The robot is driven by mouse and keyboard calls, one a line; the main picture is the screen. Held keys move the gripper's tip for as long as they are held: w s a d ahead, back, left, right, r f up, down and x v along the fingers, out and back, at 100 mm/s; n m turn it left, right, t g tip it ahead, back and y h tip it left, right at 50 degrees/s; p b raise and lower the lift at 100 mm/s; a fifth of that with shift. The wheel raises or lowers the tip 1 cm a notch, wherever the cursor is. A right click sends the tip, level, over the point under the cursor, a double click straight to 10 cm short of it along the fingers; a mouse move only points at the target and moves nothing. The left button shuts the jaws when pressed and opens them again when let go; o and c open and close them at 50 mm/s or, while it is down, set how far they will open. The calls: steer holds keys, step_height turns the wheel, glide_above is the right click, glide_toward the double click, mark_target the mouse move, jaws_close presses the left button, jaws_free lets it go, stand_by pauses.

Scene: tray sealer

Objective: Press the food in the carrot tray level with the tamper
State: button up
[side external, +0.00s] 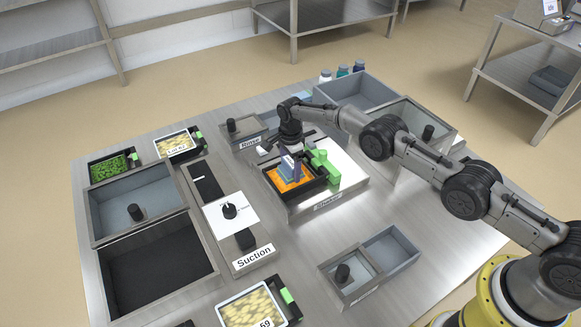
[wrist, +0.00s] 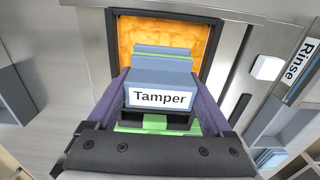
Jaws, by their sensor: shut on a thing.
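The tamper (side external: 291,170) is a blue-grey block; in the wrist view it (wrist: 160,77) carries a "Tamper" label. My gripper (side external: 288,164) is shut on it, with one purple finger on each side; the fingers also show in the wrist view (wrist: 160,92). The carrot tray (side external: 301,197) is black with orange food (side external: 281,182) inside and sits on the station labelled "Shaker" (side external: 327,203). In the wrist view the tray (wrist: 112,38) lies beyond the tamper. The tamper is over the tray; I cannot tell whether its underside touches the food, as that contact is hidden.
A green clamp-like part (side external: 322,168) stands at the tray's right side. The "Suction" station (side external: 254,257) is at the left front, with grey and dark bins (side external: 137,200) further left. The "Rinse" bin (side external: 246,128) is behind. Other filled trays lie at the table's left and front edges.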

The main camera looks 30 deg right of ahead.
steer(key=shift+f, duration=0.55)
stand_by(0.9)
steer(key=shift+r, duration=3.9)
